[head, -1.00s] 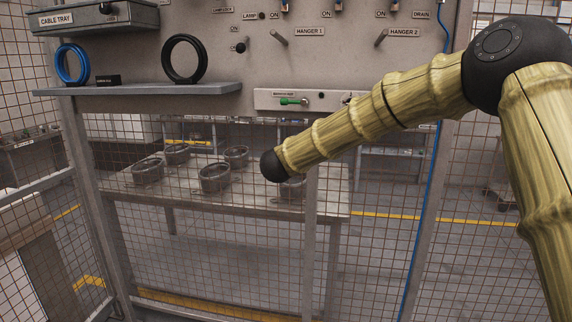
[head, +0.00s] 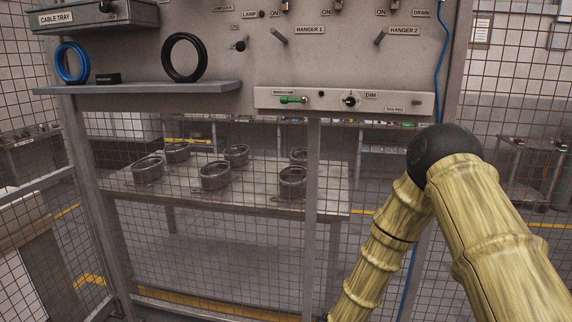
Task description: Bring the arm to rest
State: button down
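My arm (head: 480,220) shows at the right of the head view, in bamboo-like links with a black elbow joint. The elbow is raised, and the forearm slopes down and left until it leaves the bottom edge. My gripper is out of the frame, so I cannot see its fingers or whether it holds anything.
A grey control panel (head: 340,65) with hanger pegs, switches and a lower strip (head: 344,101) stands ahead. A shelf (head: 140,89) holds a blue coil (head: 71,63) and a black coil (head: 184,57). Behind wire mesh, a table (head: 240,196) bears several grey housings. Mesh and posts bound the space.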

jog(key=s+d+f+n+g, duration=0.2)
jog(key=s+d+f+g, duration=0.1)
jog(key=s+f, duration=0.8)
jog(key=s+d+f+g, duration=0.1)
jog(key=s+d+g, duration=0.1)
jog(key=s, duration=0.9)
jog(key=s+d+f+n+g, duration=0.1)
jog(key=s+d+f+g, duration=0.1)
jog(key=s, duration=0.8)
jog(key=s+d+f+n+g, duration=0.1)
jog(key=s+d+g, duration=0.2)
jog(key=s, duration=0.8)
jog(key=shift+s+d+f+y, duration=0.15)
jog(key=shift+s+d+y, duration=0.15)
jog(key=shift+s+d, duration=0.1)
